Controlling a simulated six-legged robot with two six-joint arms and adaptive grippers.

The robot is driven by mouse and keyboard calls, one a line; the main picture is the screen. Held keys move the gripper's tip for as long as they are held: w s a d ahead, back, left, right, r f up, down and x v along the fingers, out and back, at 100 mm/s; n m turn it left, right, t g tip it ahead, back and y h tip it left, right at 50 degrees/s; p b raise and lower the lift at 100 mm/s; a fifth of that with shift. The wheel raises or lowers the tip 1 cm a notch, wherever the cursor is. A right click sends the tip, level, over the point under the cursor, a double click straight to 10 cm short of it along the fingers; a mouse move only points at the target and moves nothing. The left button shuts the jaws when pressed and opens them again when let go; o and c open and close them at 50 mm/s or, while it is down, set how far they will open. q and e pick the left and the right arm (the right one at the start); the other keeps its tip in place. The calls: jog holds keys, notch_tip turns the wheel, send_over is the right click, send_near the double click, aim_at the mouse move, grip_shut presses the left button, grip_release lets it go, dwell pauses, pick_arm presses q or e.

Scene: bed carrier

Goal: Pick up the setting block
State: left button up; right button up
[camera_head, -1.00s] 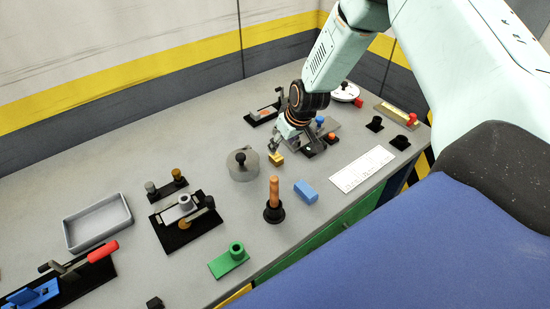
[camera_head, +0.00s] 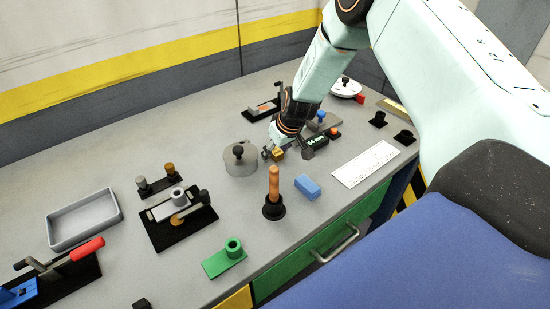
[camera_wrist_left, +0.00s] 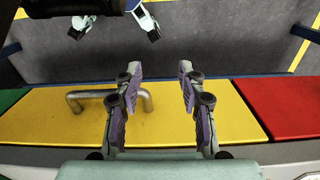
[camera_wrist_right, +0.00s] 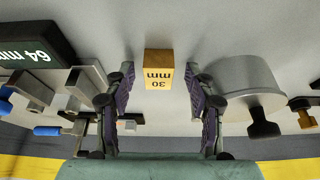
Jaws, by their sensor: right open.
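The setting block, a small gold block marked "30 mm", stands on the bench in the right wrist view (camera_wrist_right: 158,72). It also shows in the head view (camera_head: 278,154), partly covered by my right gripper (camera_head: 273,149). In the right wrist view, my right gripper (camera_wrist_right: 160,80) is open, with one finger on each side of the block and gaps between. The block is not gripped. My left gripper (camera_wrist_left: 160,82) is open and empty in the left wrist view, above the yellow drawer front; it is out of the head view.
A grey round lidded piece (camera_head: 241,160) stands close left of the block. A black "64 mm" piece (camera_wrist_right: 38,42) and a clamp (camera_wrist_right: 85,90) are on the other side. A wooden-handled tool (camera_head: 273,185) and blue block (camera_head: 307,187) stand nearer the front edge.

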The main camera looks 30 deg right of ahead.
jog(key=shift+s+r, duration=0.1)
jog(key=shift+d, duration=0.2)
jog(key=shift+c, duration=1.1)
jog(key=shift+a, duration=0.15)
jog(key=c, duration=0.6)
grip_shut()
